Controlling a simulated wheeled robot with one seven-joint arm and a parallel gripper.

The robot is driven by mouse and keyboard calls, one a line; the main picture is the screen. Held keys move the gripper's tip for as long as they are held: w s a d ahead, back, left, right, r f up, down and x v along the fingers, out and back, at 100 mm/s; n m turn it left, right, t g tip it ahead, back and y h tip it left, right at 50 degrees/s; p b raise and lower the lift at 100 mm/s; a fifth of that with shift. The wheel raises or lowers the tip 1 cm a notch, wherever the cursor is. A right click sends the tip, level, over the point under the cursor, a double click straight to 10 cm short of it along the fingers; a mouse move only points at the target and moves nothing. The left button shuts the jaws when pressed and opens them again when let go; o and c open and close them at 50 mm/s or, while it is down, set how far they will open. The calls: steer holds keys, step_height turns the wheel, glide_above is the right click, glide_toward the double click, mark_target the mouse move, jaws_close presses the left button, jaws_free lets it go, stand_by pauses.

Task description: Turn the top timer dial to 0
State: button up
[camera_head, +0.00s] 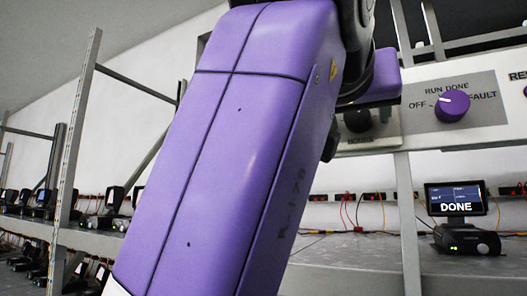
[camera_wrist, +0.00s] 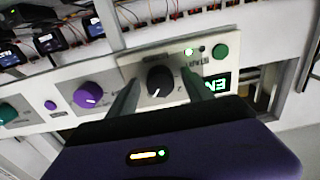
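The black timer dial (camera_wrist: 160,82) sits on a pale panel plate (camera_wrist: 138,66) in the wrist view, with small marks around it too small to read surely. A short white line shows on the dial's near edge. My gripper (camera_wrist: 161,77) is open, one finger on each side of the dial, with a visible gap on both sides. In the head view a black knob (camera_head: 357,121) shows beside my purple arm, which hides part of its panel; my gripper is hidden there.
A purple RUN/DONE/FAULT/OFF knob (camera_head: 452,106) sits right of the black knob. In the wrist view a green button (camera_wrist: 221,51) and lit green display (camera_wrist: 215,85) are close to the right finger. A device reading DONE (camera_head: 457,201) stands on the shelf below.

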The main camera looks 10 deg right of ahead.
jaws_close()
steer(key=shift+n, duration=0.3)
steer(key=n+b, duration=0.1)
steer(key=n, duration=0.4)
steer(key=shift+d, duration=0.1)
steer(key=n+b, duration=0.2)
steer(key=n, duration=0.4)
steer(key=shift+n, duration=0.4)
steer(key=n+b, duration=0.2)
steer(key=n, duration=0.4)
steer(key=shift+s, duration=0.1)
steer(key=n+b, duration=0.2)
steer(key=n, duration=0.3)
steer(key=shift+n, duration=0.3)
jaws_free()
steer(key=shift+r, duration=0.1)
